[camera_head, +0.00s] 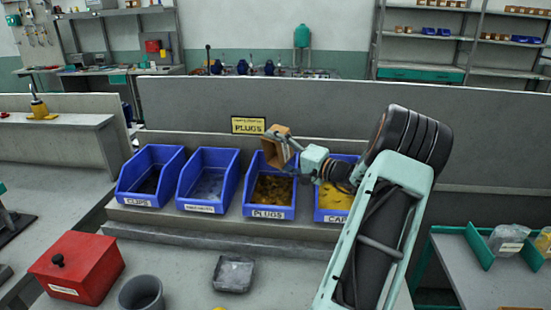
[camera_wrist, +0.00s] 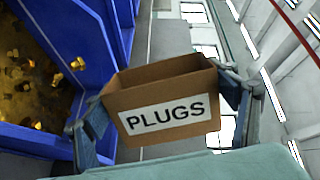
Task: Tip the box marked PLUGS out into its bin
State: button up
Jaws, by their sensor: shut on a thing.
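The brown open box (camera_wrist: 160,95) shows its white PLUGS label in the wrist view. My gripper (camera_wrist: 165,108) is shut on it, with one finger at each side. In the head view the box (camera_head: 276,150) is tilted, held in the air above the back of the blue bin labelled PLUGS (camera_head: 267,213). That bin holds many small brass-coloured pieces. A blue bin (camera_wrist: 112,30) with such pieces fills the left of the wrist view, and one piece shows against its wall. How much is in the box is hidden.
A CLIPS bin (camera_head: 139,202) and another blue bin (camera_head: 199,208) stand left of the PLUGS bin. A bin (camera_head: 331,217) with yellow contents stands right, partly behind my arm. A PLUGS sign (camera_head: 248,125) is behind. A red box (camera_head: 78,268), grey pot (camera_head: 141,293) and tray (camera_head: 233,274) are in front.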

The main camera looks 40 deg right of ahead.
jog(key=shift+a+f+n+b, duration=0.25)
jog(key=shift+a+n+b, duration=0.45)
jog(key=shift+b, duration=1.55)
jog(key=shift+d+n+b, duration=0.15)
jog(key=shift+n+b, duration=0.15)
jog(key=shift+n, duration=0.1)
jog(key=shift+s+r+n+b, duration=0.1)
jog(key=shift+r+n+b, duration=0.15)
jog(key=shift+b, duration=0.4)
